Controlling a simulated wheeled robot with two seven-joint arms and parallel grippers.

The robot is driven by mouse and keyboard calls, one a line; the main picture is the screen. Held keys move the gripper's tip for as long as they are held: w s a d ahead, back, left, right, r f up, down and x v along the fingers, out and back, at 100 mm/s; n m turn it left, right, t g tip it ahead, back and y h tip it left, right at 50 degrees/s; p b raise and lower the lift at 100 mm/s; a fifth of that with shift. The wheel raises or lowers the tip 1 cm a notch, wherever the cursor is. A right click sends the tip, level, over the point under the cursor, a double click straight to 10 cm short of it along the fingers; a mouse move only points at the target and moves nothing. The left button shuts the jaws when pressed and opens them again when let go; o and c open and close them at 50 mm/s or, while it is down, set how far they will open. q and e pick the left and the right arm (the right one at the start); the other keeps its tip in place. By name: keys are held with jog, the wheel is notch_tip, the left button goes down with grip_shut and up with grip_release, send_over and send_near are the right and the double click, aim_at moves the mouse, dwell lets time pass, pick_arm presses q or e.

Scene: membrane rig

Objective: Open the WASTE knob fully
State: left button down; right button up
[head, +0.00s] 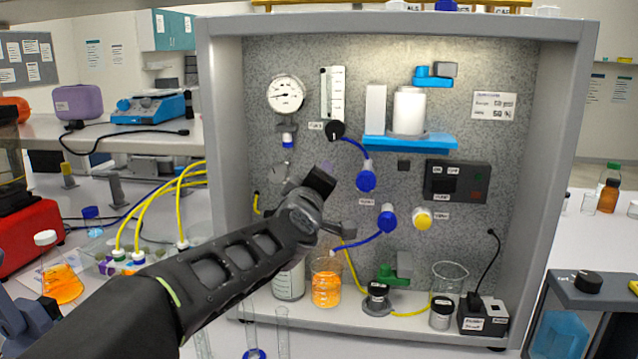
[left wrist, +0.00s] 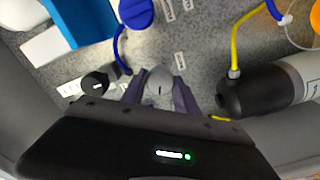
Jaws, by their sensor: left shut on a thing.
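A round grey knob (left wrist: 160,78) with a dark mark on its face shows in the left wrist view, mounted on the speckled panel (head: 260,60). My left gripper (left wrist: 159,92) is shut on this knob, one purple finger on each side. In the head view my left gripper (head: 329,204) is against the panel below the black knob, and it hides the held knob. A small label (left wrist: 180,60) is beside the held knob, but its text is too small to read, so I cannot confirm the name WASTE. My right gripper is in neither view.
Close by are a black knob (head: 337,130) and blue fittings (head: 366,181) with blue tubes. Below are a beaker of orange liquid (head: 326,288) and a black-capped bottle (left wrist: 250,92) with a yellow tube. The cabinet's side walls (head: 218,180) frame the panel.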

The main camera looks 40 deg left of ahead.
pick_arm(q)
jog(key=n+b, duration=0.2)
jog(key=n, duration=0.5)
jog(key=n+b, duration=0.3)
jog(key=n, duration=0.5)
jog(key=n+b, duration=0.3)
jog(key=n, duration=0.4)
jog(key=shift+f+n, duration=0.25)
jog(key=shift+n, duration=0.15)
jog(key=c, duration=0.9)
grip_release()
jog(key=shift+r, duration=0.1)
jog(key=shift+d, duration=0.1)
jog(key=shift+v, duration=3.85)
